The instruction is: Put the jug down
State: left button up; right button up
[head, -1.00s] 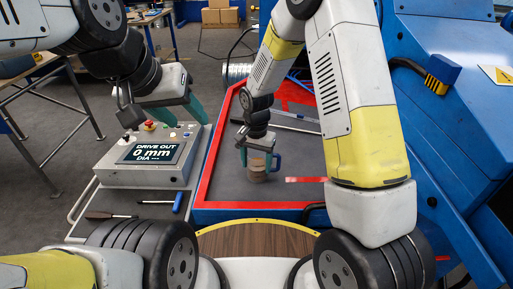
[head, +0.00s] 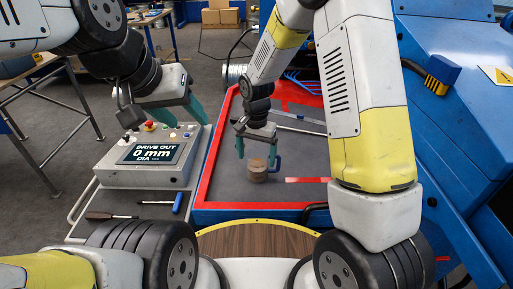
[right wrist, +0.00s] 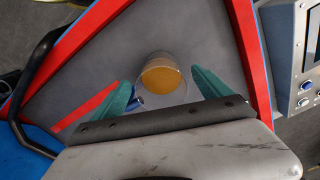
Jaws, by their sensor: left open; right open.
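The jug (head: 257,172) stands upright on the grey top of the red-edged table in the head view. It is clear, with amber-brown contents and a blue handle on its right side. My right gripper (head: 257,153) is open and empty, just above and behind the jug. Its two teal fingers also show in the right wrist view (right wrist: 162,93). My left gripper (head: 165,112) is open and empty above the control box at the left.
The table's red rim (head: 208,165) surrounds the grey top, which is mostly clear around the jug. A control box (head: 150,160) with a screen stands left, with screwdrivers (head: 105,215) in front. A large blue machine (head: 450,130) stands at the right.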

jog(key=s+d+r+n+t+y, duration=0.1)
jog(key=s+d+r, duration=0.25)
jog(key=r, duration=0.65)
jog(key=s+d+r+n+t, duration=0.1)
jog(key=s+d+r, duration=0.25)
jog(key=r, duration=0.75)
jog(key=s+d+r+n+t, duration=0.1)
jog(key=s+d+r+t, duration=0.1)
jog(key=s, duration=0.4)
jog(key=s+d+r+n+t+y, duration=0.1)
jog(key=s+d+r+t, duration=0.1)
jog(key=s+d, duration=0.3)
jog(key=shift+s+d+r+n, duration=0.2)
jog(key=shift+s+r+n, duration=0.1)
jog(key=shift+s+r, duration=0.4)
jog(key=shift+w+r, duration=0.1)
jog(key=shift+w, duration=0.05)
